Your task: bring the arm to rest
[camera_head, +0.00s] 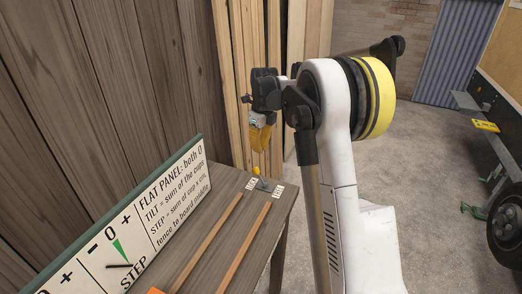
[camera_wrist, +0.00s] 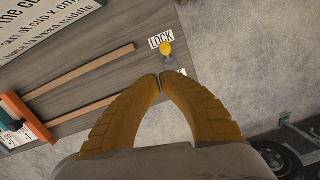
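My gripper (camera_head: 260,140) hangs from my raised arm, above the far end of a wooden bench (camera_head: 190,252) in the head view. In the wrist view its two yellow fingers (camera_wrist: 160,80) curve together and meet at the tips, with nothing seen between them. A small lever with a yellow knob (camera_wrist: 166,48) stands on the bench just beyond the fingertips in that view, and the knob (camera_head: 256,170) shows below the gripper in the head view. The fingers look apart from the knob. A LOCK label (camera_wrist: 160,38) lies beside it; a second label is partly hidden by a finger.
A sign board (camera_head: 130,225) stands along the bench's wall side. Two wooden strips (camera_head: 237,245) run along the bench top. An orange and teal piece (camera_wrist: 25,118) sits at their near end. Planks (camera_head: 255,60) lean behind. Concrete floor (camera_head: 420,160) is open to the right, before a wheeled trailer (camera_head: 500,130).

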